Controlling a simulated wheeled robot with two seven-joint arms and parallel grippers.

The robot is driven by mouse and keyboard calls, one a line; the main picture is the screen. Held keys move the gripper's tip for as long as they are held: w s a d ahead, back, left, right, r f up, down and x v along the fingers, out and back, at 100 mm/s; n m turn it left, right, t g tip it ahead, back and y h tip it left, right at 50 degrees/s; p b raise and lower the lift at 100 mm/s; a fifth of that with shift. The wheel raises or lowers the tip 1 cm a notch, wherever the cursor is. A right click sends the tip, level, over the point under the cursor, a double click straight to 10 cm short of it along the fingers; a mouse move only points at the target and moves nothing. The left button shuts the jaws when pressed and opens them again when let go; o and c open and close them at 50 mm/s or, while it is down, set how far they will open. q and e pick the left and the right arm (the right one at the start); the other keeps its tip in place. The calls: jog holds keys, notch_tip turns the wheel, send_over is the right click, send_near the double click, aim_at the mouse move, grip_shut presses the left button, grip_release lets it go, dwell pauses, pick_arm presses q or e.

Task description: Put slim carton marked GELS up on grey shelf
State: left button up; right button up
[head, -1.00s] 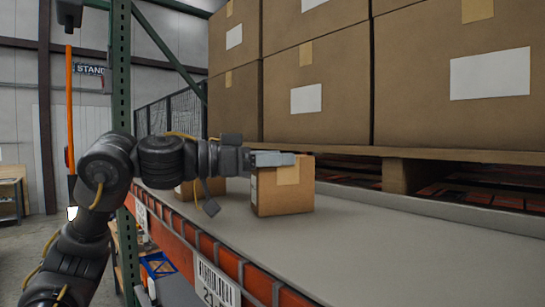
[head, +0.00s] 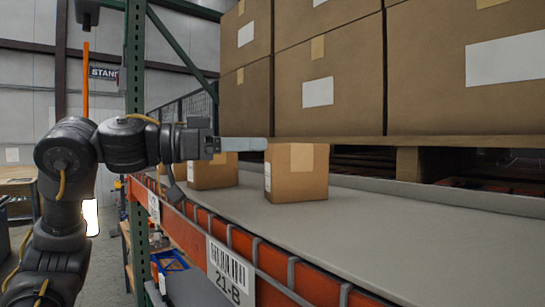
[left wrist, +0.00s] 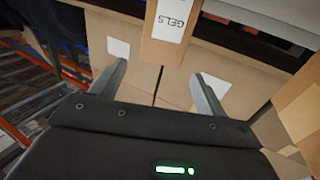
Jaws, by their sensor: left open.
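A small brown carton (head: 297,172) stands upright on the grey shelf (head: 400,215), with tan tape on its front and a white label on its left side. In the left wrist view the carton (left wrist: 152,48) shows at the top, its label reading GELS upside down. My left gripper (head: 262,145) is open, its fingertips close to the carton's upper left edge. In the left wrist view the open left gripper (left wrist: 161,70) has its fingers apart with no carton between them. Whether a fingertip still touches the carton cannot be told. My right gripper is not in view.
Another brown carton (head: 212,173) stands farther along the shelf, partly behind my gripper. Large boxes (head: 325,85) are stacked on a wooden pallet behind. An orange beam tagged 21-B (head: 230,272) edges the shelf. A green upright (head: 135,110) stands beyond my arm. The near shelf is clear.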

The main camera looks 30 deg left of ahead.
pick_arm(q)
jog(key=shift+b+v, duration=0.5)
jog(key=shift+v, duration=1.65)
